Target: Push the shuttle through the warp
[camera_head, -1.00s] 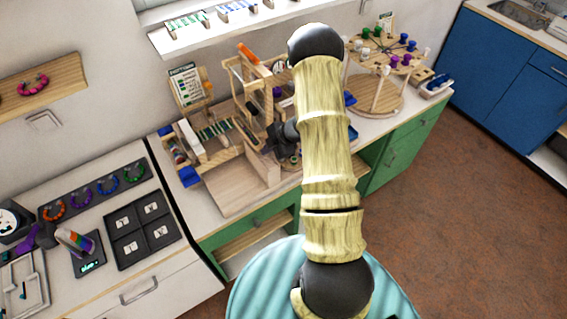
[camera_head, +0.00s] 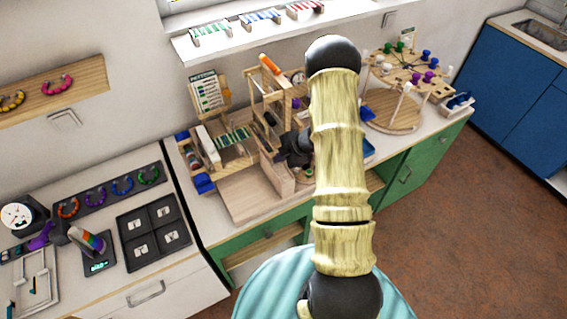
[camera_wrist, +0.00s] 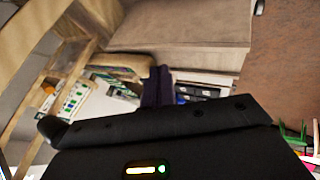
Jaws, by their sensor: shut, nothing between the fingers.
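The wooden loom (camera_head: 262,165) stands on the counter. Its warp (camera_head: 232,138), green and white threads, lies flat at its left part, beside an upright frame (camera_head: 251,100). My gripper (camera_head: 281,157) is at the loom's right side, partly behind my arm, to the right of the warp. In the wrist view my dark fingers (camera_wrist: 156,80) are together with nothing seen between them. Just beyond them is a rounded light wooden piece (camera_wrist: 122,66); I cannot tell whether it is the shuttle. I cannot make out the shuttle for certain in the head view.
A pattern card (camera_head: 207,92) stands behind the loom. A round wooden stand with coloured pegs (camera_head: 405,68) is to the right. Blue bins (camera_head: 204,184) sit at the loom's left. A dark four-part tray (camera_head: 153,234) lies on the left counter. The wooden tray area before the loom is empty.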

